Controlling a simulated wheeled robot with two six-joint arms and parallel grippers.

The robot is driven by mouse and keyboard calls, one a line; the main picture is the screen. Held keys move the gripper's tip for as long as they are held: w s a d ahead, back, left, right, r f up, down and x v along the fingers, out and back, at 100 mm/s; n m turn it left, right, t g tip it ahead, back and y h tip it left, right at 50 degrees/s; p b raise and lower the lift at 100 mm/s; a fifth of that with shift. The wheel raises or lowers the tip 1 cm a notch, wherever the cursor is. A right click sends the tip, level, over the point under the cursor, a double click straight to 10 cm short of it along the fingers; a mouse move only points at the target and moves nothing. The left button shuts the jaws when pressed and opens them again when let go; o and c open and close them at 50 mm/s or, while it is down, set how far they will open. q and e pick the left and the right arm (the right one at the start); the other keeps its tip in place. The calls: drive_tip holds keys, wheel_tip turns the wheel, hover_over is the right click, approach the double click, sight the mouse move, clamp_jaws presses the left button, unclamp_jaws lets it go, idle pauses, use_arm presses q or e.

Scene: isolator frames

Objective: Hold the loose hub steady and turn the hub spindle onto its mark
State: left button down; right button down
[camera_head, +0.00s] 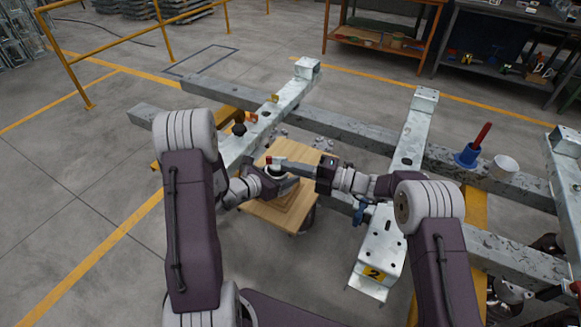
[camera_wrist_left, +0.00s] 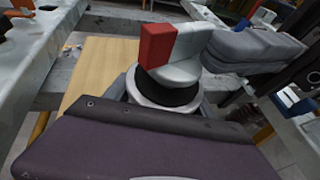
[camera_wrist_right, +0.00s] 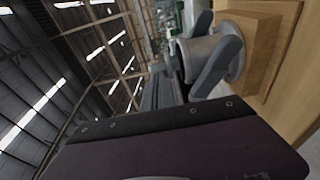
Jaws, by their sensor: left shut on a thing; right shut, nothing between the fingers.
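The loose hub (camera_wrist_right: 203,52) is a grey cylinder on a wooden block (camera_wrist_right: 262,50) in the right wrist view. The hub spindle (camera_wrist_left: 182,62) sits on top, a pale lever with a red end over a dark ring. In the head view, the spindle's red end (camera_head: 268,160) points left. My left gripper (camera_head: 277,184) is shut on the hub, one finger on each side. My right gripper (camera_head: 296,167) is shut and empty; its fingertips are close beside the spindle in the left wrist view (camera_wrist_left: 215,50). I cannot tell whether they touch. No mark is discernible.
The block rests on a wooden tabletop (camera_head: 266,213). Galvanized steel beams (camera_head: 404,150) surround it. A blue holder with a red handle (camera_head: 468,152) and a white cup (camera_head: 504,166) stand on the right beam. Small metal parts lie behind the tabletop.

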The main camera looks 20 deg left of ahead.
drive_tip(key=shift+w+d, duration=0.1)
drive_tip(key=shift+w, duration=0.2)
drive_tip(key=shift+w+a, duration=0.25)
drive_tip(key=shift+w, duration=0.4)
drive_tip(key=shift+w+a, duration=0.25)
drive_tip(key=shift+w, duration=0.45)
drive_tip(key=shift+w+a, duration=0.25)
drive_tip(key=shift+w, duration=0.4)
drive_tip(key=shift+w+a, duration=0.15)
drive_tip(key=shift+a, duration=0.05)
